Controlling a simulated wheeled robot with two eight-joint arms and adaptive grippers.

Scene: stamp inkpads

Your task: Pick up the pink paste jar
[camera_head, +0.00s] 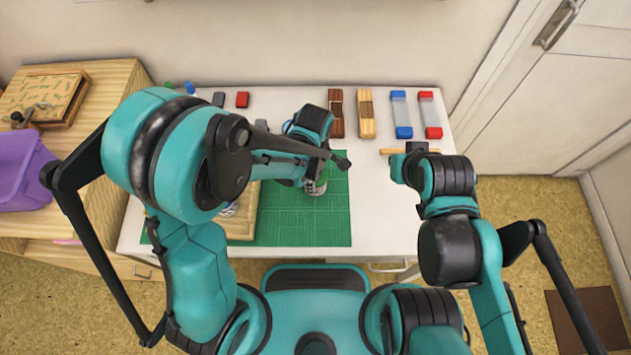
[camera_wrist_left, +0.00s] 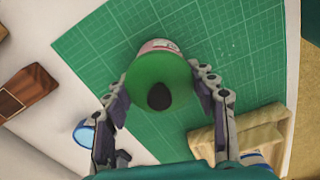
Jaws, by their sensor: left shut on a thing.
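A jar with a round green top and a dark oval spot (camera_wrist_left: 160,85) sits between my left gripper's fingers in the left wrist view. A sliver of its pinkish-white side (camera_wrist_left: 160,45) shows past the top. In the head view the jar (camera_head: 317,187) is over the green mat, partly hidden by my left gripper (camera_head: 316,172). My left gripper is shut on the jar. I cannot tell whether the jar touches the mat (camera_head: 305,225). My right gripper (camera_head: 410,152) is at the table's right side, by a thin wooden stick (camera_head: 390,151); its jaws are unclear.
Wooden blocks (camera_head: 336,113) and blue and red capped blocks (camera_head: 401,115) stand along the back. A wooden tray (camera_head: 242,228) lies left on the mat, largely behind my left arm. A blue round thing (camera_wrist_left: 84,132) is near the left finger. A purple bin (camera_head: 20,170) is far left.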

